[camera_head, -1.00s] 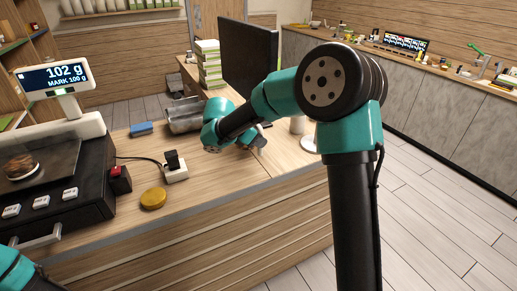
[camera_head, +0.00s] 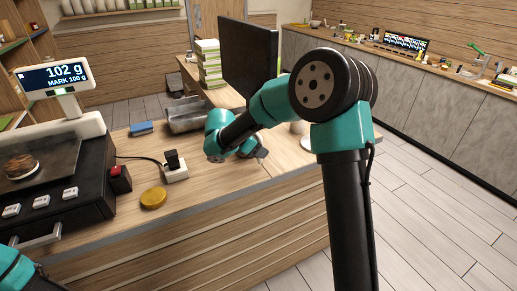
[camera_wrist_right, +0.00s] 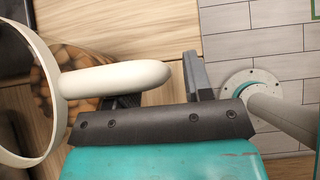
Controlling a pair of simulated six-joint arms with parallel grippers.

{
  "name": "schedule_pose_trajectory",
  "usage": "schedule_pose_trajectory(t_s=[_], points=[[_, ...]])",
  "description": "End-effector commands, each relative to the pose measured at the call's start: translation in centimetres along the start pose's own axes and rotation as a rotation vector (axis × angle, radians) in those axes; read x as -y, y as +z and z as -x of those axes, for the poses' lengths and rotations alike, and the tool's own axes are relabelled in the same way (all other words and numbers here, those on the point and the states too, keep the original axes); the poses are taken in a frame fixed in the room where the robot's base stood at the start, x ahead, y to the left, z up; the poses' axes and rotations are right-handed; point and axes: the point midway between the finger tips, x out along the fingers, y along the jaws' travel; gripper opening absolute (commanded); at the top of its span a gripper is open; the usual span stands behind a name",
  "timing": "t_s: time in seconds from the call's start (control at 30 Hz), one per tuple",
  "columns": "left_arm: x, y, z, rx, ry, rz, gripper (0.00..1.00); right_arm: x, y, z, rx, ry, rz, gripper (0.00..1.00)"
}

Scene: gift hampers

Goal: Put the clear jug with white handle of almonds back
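The clear jug's white handle (camera_wrist_right: 120,78) and white rim (camera_wrist_right: 12,150) fill the left of the right wrist view. Brown almonds (camera_wrist_right: 88,62) show beyond the handle. My right gripper (camera_wrist_right: 160,88) is open, with a gap between its dark fingers. The handle crosses in front of the left finger, and its rounded end lies short of the right finger. I cannot tell whether they touch. In the head view the right gripper (camera_head: 258,151) is low over the wooden counter. I cannot make out the jug there. My left gripper is out of view; only teal arm shows at bottom left.
A scale (camera_head: 50,190) reading 102 g stands at left. A yellow disc (camera_head: 153,198), a white block with a black plug (camera_head: 175,167), a blue item (camera_head: 141,128) and a grey metal scoop-like thing (camera_head: 187,115) lie on the counter. A monitor (camera_head: 247,62) stands behind the arm.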

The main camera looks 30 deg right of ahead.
Motion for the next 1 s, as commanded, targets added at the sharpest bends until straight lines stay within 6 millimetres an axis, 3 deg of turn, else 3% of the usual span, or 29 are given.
schedule_pose_trajectory(t_s=[0.27, 0.43, 1.0], points=[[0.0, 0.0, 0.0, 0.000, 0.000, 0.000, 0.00, 0.0, 0.1, 0.2, 0.000, 0.000, -0.001, 0.46], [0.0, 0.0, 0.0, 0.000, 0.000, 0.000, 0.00, 0.0, 0.2, 1.5, 0.000, 0.002, -0.001, 0.46], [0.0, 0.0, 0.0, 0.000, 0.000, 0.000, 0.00, 0.0, 0.2, 11.1, 0.000, 0.002, -0.001, 0.46]])
